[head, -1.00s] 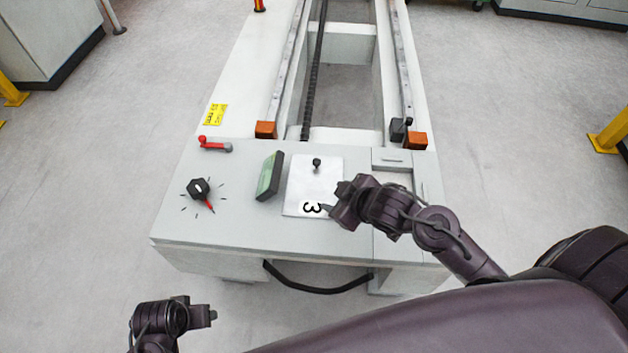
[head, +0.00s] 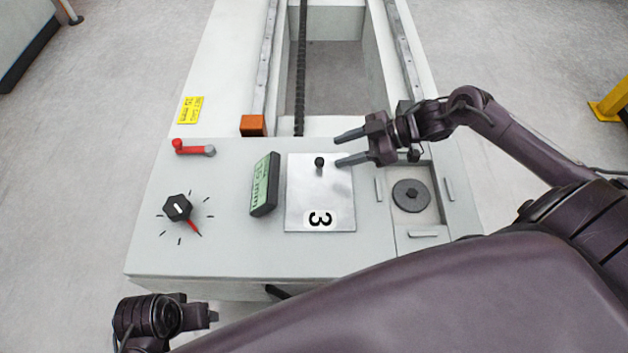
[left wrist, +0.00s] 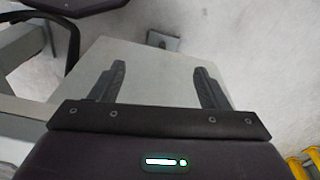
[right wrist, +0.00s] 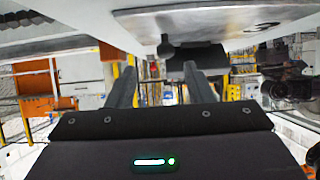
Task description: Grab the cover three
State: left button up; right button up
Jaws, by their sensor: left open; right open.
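Cover three is a light metal plate (head: 320,195) marked with a 3, lying on the grey console top. Its small black knob (head: 320,162) stands near its far edge and also shows in the right wrist view (right wrist: 166,46). My right gripper (head: 343,149) is open and empty, just right of the knob with its two fingers pointing left toward it. In the right wrist view (right wrist: 157,70) the knob appears between the finger lines, ahead of the tips. My left gripper (head: 210,307) is at the lower left, off the console; in the left wrist view (left wrist: 161,75) it is open and empty.
A tilted green display (head: 265,184) stands left of the plate. A black dial (head: 177,208) and a red-handled lever (head: 193,148) are further left. Right of the plate is a recess with a dark disc (head: 410,195).

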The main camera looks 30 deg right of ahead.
aim_at(323, 159)
jog(key=x, duration=0.2)
jog(key=b+x, duration=0.1)
jog(key=x, duration=0.2)
jog(key=shift+s+a+f, duration=0.2)
jog(key=shift+a, duration=0.25)
jog(key=shift+w+a+f, duration=0.2)
jog(key=shift+a, duration=0.25)
pick_arm(q)
jog(key=shift+w+d+f+t+h, duration=0.2)
jog(key=shift+d+t, duration=0.15)
jog(key=shift+d, duration=0.15)
jog(key=shift+w+d+f+t+h, duration=0.2)
jog(key=shift+d+t, duration=0.15)
jog(key=shift+d, duration=0.15)
pick_arm(e)
grip_shut()
